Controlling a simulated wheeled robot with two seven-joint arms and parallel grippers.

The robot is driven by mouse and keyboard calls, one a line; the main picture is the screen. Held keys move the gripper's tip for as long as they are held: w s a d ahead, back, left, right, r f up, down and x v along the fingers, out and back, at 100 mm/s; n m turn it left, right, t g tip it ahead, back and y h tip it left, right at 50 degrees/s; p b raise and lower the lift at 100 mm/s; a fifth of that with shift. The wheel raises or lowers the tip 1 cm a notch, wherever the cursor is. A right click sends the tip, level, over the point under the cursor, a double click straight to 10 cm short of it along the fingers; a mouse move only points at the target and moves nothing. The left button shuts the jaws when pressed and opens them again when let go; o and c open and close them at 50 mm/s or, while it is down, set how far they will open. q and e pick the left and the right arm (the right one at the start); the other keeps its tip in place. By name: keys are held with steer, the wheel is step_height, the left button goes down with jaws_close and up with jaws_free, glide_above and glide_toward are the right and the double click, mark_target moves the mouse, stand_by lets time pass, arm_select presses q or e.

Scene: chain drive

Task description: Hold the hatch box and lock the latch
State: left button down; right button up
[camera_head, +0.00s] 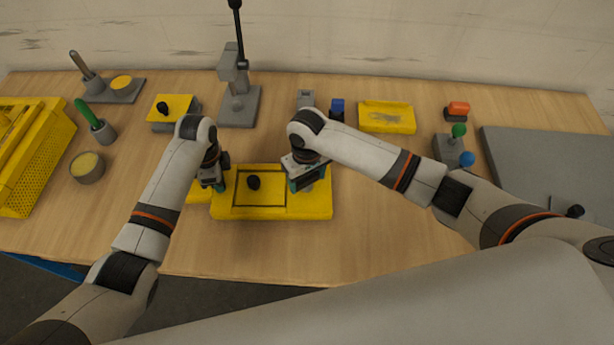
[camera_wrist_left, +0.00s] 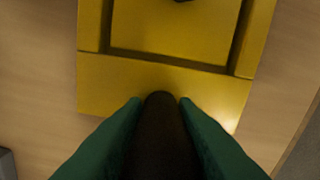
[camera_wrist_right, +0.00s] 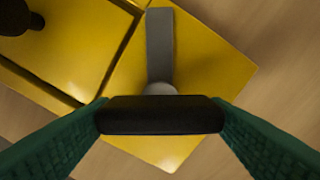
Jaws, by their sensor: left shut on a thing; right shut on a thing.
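The yellow hatch box (camera_head: 270,212) lies at the front middle of the table. Its hatch lid (camera_head: 270,190) sits within a dark outline and carries a black knob (camera_head: 253,183). My left gripper (camera_head: 214,187) is at the box's left end, shut on a dark upright handle (camera_wrist_left: 160,135) there. My right gripper (camera_head: 307,186) is over the box's right end. In the right wrist view, its green fingers are shut on the black grip of the latch (camera_wrist_right: 160,115). The latch's grey arm (camera_wrist_right: 160,45) lies over the yellow surface, pointing up the picture.
Behind the box stand a grey lever stand (camera_head: 240,105), a small yellow-topped box (camera_head: 172,108) and a yellow tray (camera_head: 386,117). A yellow perforated bin (camera_head: 40,165) is at left. A grey plate (camera_head: 540,165) is at right. The table front is clear.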

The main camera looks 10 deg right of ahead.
arm_select(q)
steer(key=shift+d, duration=0.15)
arm_select(e)
steer(key=n, duration=0.6)
steer(key=shift+a, duration=0.2)
arm_select(q)
steer(key=shift+d, duration=0.1)
arm_select(e)
steer(key=n, duration=0.5)
steer(key=shift+a+r, duration=0.1)
steer(key=shift+a+n, duration=0.1)
steer(key=shift+n, duration=0.3)
steer(key=o, duration=1.4)
steer(key=shift+d, duration=0.2)
steer(key=shift+d, duration=0.1)
